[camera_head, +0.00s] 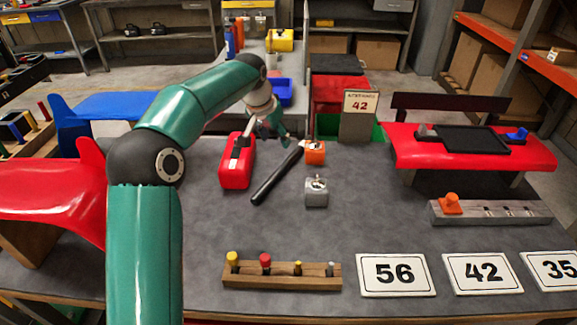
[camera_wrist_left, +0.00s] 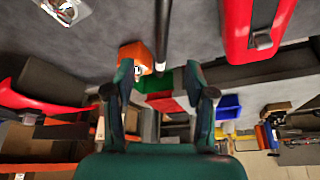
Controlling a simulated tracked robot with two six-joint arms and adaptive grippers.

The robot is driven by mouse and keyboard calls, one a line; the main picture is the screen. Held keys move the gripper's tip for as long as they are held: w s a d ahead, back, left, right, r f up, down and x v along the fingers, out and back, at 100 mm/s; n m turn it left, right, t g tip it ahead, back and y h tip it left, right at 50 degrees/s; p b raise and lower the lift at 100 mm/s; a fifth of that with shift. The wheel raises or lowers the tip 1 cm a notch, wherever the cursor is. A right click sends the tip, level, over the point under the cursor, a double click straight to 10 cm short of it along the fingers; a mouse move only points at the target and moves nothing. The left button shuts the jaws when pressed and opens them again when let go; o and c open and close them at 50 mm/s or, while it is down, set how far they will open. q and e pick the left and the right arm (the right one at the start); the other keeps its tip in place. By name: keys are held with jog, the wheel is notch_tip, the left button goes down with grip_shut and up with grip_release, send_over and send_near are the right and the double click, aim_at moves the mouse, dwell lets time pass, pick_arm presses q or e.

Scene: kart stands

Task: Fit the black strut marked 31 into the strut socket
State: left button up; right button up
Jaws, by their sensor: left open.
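A black strut (camera_head: 277,176) lies slantwise on the grey bench, its far end close beside the orange block. No 31 can be read on it. It also shows in the left wrist view (camera_wrist_left: 162,28), running down from the top edge. An orange block (camera_head: 315,154) and a grey block (camera_head: 316,194) each have a metal fitting on top; I cannot tell which is the strut socket. My left gripper (camera_head: 273,134) is open and empty, just beyond the strut's far end. Its two spread fingers show in the left wrist view (camera_wrist_left: 159,85). My right gripper is not seen.
A red box (camera_head: 235,170) stands left of the strut. A wooden rack with coloured pegs (camera_head: 285,282) and number cards (camera_head: 393,275) lie at the front. A grey rail (camera_head: 490,212) and red kart part (camera_head: 530,158) are right.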

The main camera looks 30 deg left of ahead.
pick_arm(q)
send_over(285, 163)
jog(key=s, duration=0.2)
jog(key=f, duration=0.8)
jog(key=shift+s+d+f, duration=0.15)
jog(key=shift+d+f, duration=0.1)
jog(key=shift+a+p+x, duration=0.2)
jog(key=shift+p+x, duration=0.15)
jog(key=shift+x, duration=2.2)
grip_shut()
jog(key=shift+r, duration=0.1)
